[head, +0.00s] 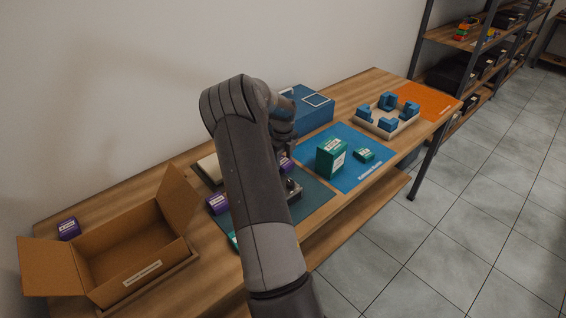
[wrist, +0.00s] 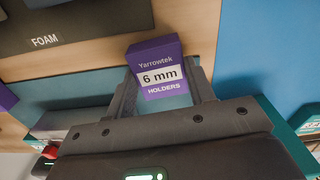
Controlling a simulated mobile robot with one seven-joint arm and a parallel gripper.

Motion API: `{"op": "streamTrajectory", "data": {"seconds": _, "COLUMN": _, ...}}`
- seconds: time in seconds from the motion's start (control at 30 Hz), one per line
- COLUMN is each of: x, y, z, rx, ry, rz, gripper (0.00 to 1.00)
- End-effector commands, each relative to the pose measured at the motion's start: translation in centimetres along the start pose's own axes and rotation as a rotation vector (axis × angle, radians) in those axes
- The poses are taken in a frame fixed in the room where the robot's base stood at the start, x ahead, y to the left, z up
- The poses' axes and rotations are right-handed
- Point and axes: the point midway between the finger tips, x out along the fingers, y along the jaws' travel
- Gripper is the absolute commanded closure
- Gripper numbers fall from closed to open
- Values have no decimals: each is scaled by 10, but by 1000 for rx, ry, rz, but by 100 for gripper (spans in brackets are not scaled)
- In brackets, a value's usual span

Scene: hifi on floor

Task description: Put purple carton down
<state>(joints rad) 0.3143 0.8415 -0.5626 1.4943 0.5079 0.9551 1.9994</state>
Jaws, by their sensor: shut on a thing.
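A purple carton (wrist: 160,68), labelled "Yarrowtek 6 mm HOLDERS", is between the two fingers of my gripper (wrist: 163,82) in the wrist view. The fingers are shut on its sides. In the head view my arm hides most of the gripper, and only a bit of the held purple carton (head: 286,164) shows beside it. A second purple carton (head: 218,203) is just left of my arm, by the dark teal mat (head: 318,196). A third purple carton (head: 68,229) is at the bench's far left. I cannot tell whether the held carton touches anything below.
An open cardboard box (head: 135,245) fills the bench's left. A green carton (head: 331,157) and a small green box (head: 364,154) are on the blue mat (head: 362,180). A blue box (head: 308,108), a tray of blue blocks (head: 388,117) and an orange mat (head: 425,100) lie beyond.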

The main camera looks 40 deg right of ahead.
Motion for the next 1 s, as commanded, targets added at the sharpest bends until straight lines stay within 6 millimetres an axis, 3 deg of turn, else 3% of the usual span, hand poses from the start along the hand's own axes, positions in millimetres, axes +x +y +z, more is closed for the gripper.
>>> {"op": "streamTrajectory", "data": {"seconds": 0.43, "x": -80, "y": 0, "z": 1, "rx": -1, "ry": -3, "rz": -2, "gripper": 73}}
{"op": "streamTrajectory", "data": {"seconds": 0.73, "x": -98, "y": 1, "z": 2, "rx": -6, "ry": -1, "rz": 0, "gripper": 73}}
{"op": "streamTrajectory", "data": {"seconds": 0.87, "x": -98, "y": 17, "z": 19, "rx": -73, "ry": 0, "rz": 2, "gripper": 73}}
{"op": "streamTrajectory", "data": {"seconds": 1.0, "x": -96, "y": 58, "z": 59, "rx": -247, "ry": 4, "rz": 6, "gripper": 73}}
